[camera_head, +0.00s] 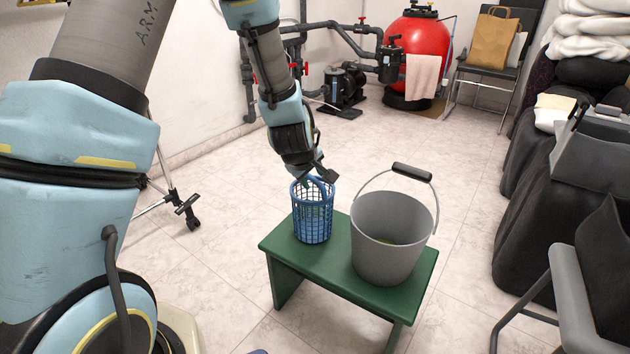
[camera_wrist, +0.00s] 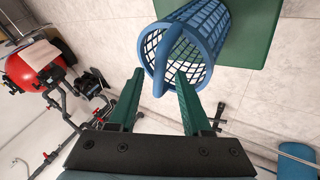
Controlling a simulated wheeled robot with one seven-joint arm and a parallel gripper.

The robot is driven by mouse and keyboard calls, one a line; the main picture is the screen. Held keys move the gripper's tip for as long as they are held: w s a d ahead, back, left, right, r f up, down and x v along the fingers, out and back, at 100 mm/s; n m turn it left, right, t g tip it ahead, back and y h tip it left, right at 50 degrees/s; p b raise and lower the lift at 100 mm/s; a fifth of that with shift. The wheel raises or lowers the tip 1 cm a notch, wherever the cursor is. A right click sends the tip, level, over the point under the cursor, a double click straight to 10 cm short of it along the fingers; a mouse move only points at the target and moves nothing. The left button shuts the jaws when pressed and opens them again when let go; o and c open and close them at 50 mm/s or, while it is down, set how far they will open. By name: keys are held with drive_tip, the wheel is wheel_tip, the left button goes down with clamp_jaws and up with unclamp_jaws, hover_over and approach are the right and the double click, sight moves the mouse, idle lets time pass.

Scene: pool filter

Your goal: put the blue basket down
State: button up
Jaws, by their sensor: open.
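The blue basket (camera_head: 312,212), a mesh cylinder with a looped handle, stands upright on the left end of the green bench (camera_head: 335,268). In the wrist view the basket (camera_wrist: 208,38) shows its open top and handle toward the camera. My gripper (camera_head: 322,177) is at the basket's top rim in the head view. In the wrist view the two green fingers of my gripper (camera_wrist: 158,92) are spread apart, with the basket's handle just beyond and between their tips. I see nothing clamped between them.
A grey bucket (camera_head: 388,240) with a raised handle stands on the bench right of the basket. A grey folding chair (camera_head: 572,295) and dark covered furniture line the right side. A red filter tank (camera_head: 415,55) and a pump are at the back.

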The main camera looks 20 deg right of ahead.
drive_tip(key=v, duration=0.6)
drive_tip(key=w+a+r+m+g+y, duration=0.1)
drive_tip(key=a+r, duration=0.1)
drive_tip(key=a, duration=0.6)
drive_tip(key=a+r+m+y, duration=0.1)
drive_tip(key=a+r, duration=0.1)
drive_tip(key=a, duration=0.6)
drive_tip(key=s+a+r+m+g+y, duration=0.1)
drive_tip(key=s+a, duration=0.2)
drive_tip(key=a, duration=0.5)
drive_tip(key=s+a+r+m+g+y, duration=0.1)
drive_tip(key=s+a, duration=0.3)
drive_tip(key=a, duration=0.4)
drive_tip(key=shift+a+r+g+p, duration=0.3)
drive_tip(key=shift+r+g+p, duration=0.1)
drive_tip(key=shift+r+g, duration=0.1)
drive_tip(key=shift+s, duration=0.1)
